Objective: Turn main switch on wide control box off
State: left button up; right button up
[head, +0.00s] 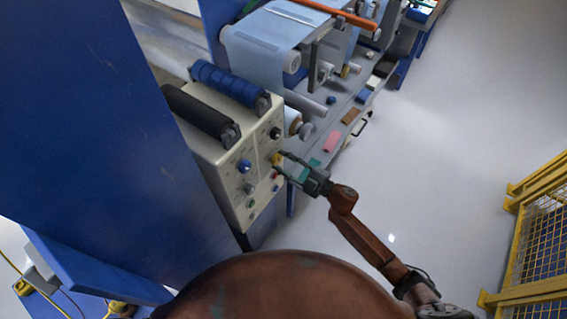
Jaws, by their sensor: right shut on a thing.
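The wide control box (226,170) is a beige box with several coloured knobs and buttons on its front face. A yellow switch (277,158) is on the right part of that face. My right gripper (281,161) reaches in from the right and is shut on the yellow switch, which its fingers partly hide. I cannot read any label or tell the switch's set position. My left gripper is not in view.
A black roller (200,112) and a blue roller (229,83) lie on top of the box. A large blue panel (95,130) stands at left. A film machine (270,45) is behind. Open floor (440,150) lies at right, before a yellow fence (540,235).

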jog(key=shift+n+b, duration=0.7)
jog(key=shift+n, duration=1.5)
jog(key=shift+s, duration=0.1)
jog(key=o, duration=1.2)
jog(key=shift+c, duration=0.2)
jog(key=v, duration=1.2)
